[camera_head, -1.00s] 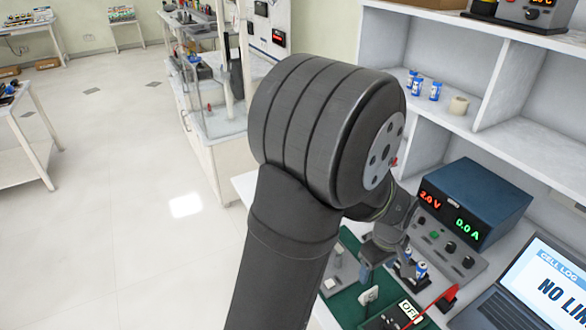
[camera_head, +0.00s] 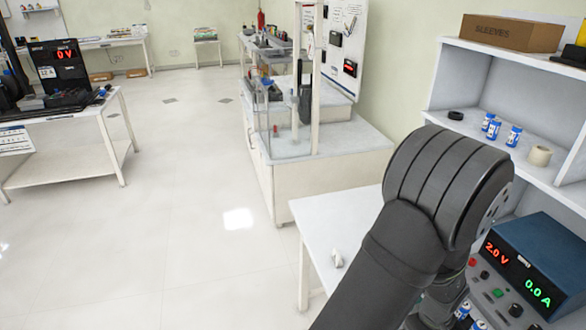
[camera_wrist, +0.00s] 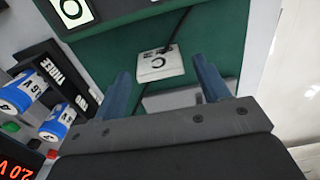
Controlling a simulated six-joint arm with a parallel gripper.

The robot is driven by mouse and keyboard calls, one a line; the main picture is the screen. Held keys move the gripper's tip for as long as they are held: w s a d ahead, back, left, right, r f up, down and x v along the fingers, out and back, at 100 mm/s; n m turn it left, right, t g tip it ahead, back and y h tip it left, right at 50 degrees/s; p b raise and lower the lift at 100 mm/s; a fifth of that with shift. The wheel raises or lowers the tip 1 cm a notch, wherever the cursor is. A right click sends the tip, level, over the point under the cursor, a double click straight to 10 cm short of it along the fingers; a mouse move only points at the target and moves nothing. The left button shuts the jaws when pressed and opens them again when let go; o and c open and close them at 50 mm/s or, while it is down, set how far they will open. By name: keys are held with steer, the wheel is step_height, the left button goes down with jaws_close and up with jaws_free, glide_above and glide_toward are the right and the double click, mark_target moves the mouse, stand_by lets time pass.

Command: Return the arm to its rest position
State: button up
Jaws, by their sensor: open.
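My arm (camera_head: 430,215) shows as a dark, bent shape at the lower right of the head view, in front of the white bench. My gripper (camera_wrist: 162,82) is in the wrist view, with its two blue fingers apart and nothing held between them. Beyond the fingertips lies a green mat (camera_wrist: 110,62) with a small white block (camera_wrist: 160,64) on it, marked with a dark symbol. The block is apart from the fingers. In the head view the arm hides the gripper's fingers.
A blue power supply (camera_head: 545,255) reading 2.0 V and 0.0 A stands right of my arm. A shelf (camera_head: 470,125) rises behind my arm. Open floor (camera_head: 170,250) lies to the left.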

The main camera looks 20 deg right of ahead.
stand_by(0.4)
steer(key=shift+f, duration=0.6)
step_height(320, 180, up, 12)
step_height(320, 180, down, 12)
steer(key=shift+f, duration=0.1)
step_height(320, 180, up, 4)
steer(key=shift+r, duration=0.1)
steer(key=s+a+r, duration=0.2)
steer(key=s+r, duration=0.5)
steer(key=s, duration=0.5)
steer(key=w+d+n, duration=0.3)
steer(key=w+n, duration=0.6)
steer(key=w, duration=0.8)
steer(key=w+d+n, duration=0.3)
steer(key=w+n, duration=0.6)
steer(key=w, duration=0.8)
steer(key=shift+w+f, duration=0.25)
steer(key=shift+f, duration=0.15)
